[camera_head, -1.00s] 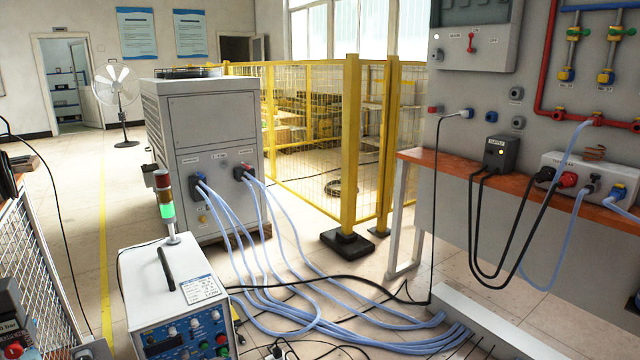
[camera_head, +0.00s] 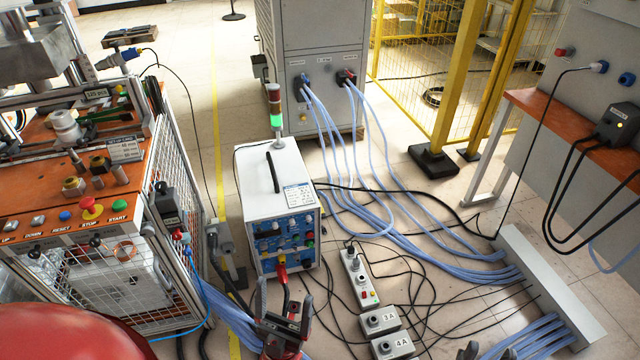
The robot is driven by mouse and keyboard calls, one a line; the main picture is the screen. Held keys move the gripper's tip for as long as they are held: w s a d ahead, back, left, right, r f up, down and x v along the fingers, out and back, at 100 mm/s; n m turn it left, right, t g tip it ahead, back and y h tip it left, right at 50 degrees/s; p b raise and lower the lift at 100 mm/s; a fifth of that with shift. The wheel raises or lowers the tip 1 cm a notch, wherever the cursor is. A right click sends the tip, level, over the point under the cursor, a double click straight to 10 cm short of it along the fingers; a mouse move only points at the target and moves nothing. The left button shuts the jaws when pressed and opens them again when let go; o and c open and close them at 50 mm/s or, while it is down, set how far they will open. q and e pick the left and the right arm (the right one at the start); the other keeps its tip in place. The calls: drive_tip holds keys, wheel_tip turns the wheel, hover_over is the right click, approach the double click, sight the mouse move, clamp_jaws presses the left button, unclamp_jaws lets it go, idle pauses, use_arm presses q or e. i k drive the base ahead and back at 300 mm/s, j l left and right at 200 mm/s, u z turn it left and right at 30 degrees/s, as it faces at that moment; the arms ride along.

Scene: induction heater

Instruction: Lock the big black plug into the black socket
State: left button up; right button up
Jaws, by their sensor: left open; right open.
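My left gripper (camera_head: 284,308) is at the bottom centre with its two dark fingers apart, in front of the white unit. My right gripper (camera_head: 490,352) shows only its fingertips at the bottom edge, apart, right of the floor boxes. A dark connector (camera_head: 165,202) is on the side of the caged bench. A grey and black connector (camera_head: 220,238) with a thick black cable is below it. Grey boxes marked 3A (camera_head: 378,320) and 4A (camera_head: 393,346) carry dark round sockets. I cannot tell which of these are the big black plug and the black socket.
The white unit (camera_head: 262,188) with a blue panel stands mid-floor. Blue hoses (camera_head: 400,235) and black cables cross the floor to a white channel (camera_head: 545,285). A power strip (camera_head: 362,279) lies near the boxes. The caged bench (camera_head: 140,285) fills the left; an orange-topped bench (camera_head: 548,110) is at right.

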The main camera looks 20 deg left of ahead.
sight(212, 237)
drive_tip(key=u, duration=1.4)
